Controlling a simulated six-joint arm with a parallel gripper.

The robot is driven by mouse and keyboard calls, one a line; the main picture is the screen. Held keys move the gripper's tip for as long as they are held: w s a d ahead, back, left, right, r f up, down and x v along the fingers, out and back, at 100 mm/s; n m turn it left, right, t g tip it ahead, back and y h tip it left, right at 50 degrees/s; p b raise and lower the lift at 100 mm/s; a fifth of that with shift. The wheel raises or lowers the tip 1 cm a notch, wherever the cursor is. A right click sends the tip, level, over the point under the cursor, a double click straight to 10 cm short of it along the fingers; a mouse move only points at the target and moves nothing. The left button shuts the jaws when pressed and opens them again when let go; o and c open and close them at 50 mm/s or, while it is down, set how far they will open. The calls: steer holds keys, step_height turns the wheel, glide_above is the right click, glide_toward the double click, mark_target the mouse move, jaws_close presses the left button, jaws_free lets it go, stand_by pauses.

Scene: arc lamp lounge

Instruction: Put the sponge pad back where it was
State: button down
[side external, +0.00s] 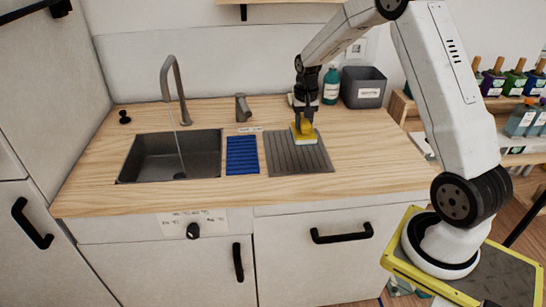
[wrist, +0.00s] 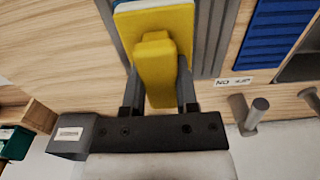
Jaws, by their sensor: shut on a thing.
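The sponge pad (side external: 304,134) is yellow with a raised grip on top and a paler layer underneath.
A blue ribbed mat (side external: 242,155) lies left of the drainer mat, with a label (side external: 250,129) behind it. The sink (side external: 170,155) and faucet (side external: 176,85) are farther left. A teal bottle (side external: 331,85) and a grey bin (side external: 363,87) stand at the back right. The counter's right part is clear.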

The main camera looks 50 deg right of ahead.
steer(key=shift+w+d+f, duration=0.25)
steer(key=shift+w+f, duration=0.45)
steer(key=shift+f, duration=0.15)
steer(key=shift+w+d+f, duration=0.25)
steer(key=shift+w+f, duration=0.4)
steer(key=shift+f, duration=0.15)
steer(key=shift+w+f, duration=0.15)
steer(key=shift+f, duration=0.1)
steer(key=shift+w+d+f, duration=0.1)
steer(key=shift+f, duration=1.5)
steer(key=shift+f, duration=0.1)
steer(key=shift+c, duration=1.8)
jaws_free()
